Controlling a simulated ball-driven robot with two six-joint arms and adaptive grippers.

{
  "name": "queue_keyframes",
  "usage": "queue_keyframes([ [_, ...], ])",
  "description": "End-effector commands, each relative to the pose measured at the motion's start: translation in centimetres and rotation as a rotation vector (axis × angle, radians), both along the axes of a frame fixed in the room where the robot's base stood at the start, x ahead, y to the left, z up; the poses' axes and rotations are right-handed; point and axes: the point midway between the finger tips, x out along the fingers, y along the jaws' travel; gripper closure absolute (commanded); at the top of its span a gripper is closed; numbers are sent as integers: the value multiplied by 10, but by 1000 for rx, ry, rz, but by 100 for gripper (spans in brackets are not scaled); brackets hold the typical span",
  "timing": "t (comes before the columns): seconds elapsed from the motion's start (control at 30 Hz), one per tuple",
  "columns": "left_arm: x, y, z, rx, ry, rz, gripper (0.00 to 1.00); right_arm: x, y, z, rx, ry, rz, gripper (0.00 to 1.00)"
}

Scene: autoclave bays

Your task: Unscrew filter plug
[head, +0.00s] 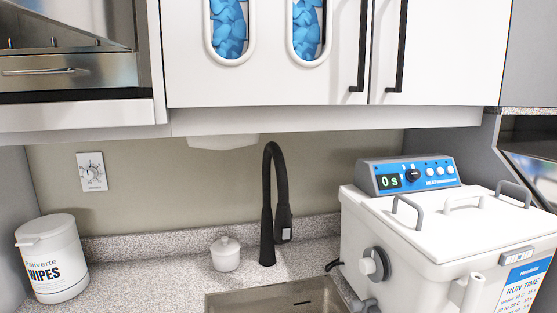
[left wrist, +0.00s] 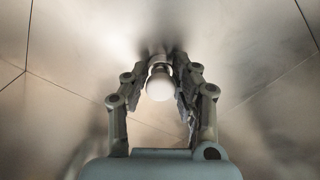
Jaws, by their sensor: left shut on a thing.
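In the left wrist view, a small white rounded knob, which looks like the filter plug (left wrist: 159,86), sits at the back of a shiny metal chamber. My left gripper (left wrist: 161,68) is shut on it, with a finger on each side. The fingers partly hide the plug's base and the surface behind it, so I cannot tell how far it is screwed in. Neither gripper shows in the head view. My right gripper is in no view.
Smooth metal walls (left wrist: 60,60) with seams surround my left gripper. The head view shows a sink (head: 240,300) with a black faucet (head: 267,230), a small white lidded jar (head: 225,255), a wipes tub (head: 50,260), and a white lidded machine (head: 410,235) at right.

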Motion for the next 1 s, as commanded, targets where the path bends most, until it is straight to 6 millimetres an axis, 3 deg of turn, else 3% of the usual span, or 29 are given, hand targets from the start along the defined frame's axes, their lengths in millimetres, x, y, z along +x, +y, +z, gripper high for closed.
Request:
queue_keyframes([
  [0.1, 0, 0, -5, -205, -46, 1, 100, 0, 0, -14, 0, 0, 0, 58],
  [0.27, 1, 0, -5, -404, -91, 2, 100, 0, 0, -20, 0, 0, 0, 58],
  [0.67, 1, 0, -5, -483, -108, 2, 100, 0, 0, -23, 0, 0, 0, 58],
  [1.0, 1, 0, -6, -981, -227, 6, 100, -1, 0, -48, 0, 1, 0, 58],
])
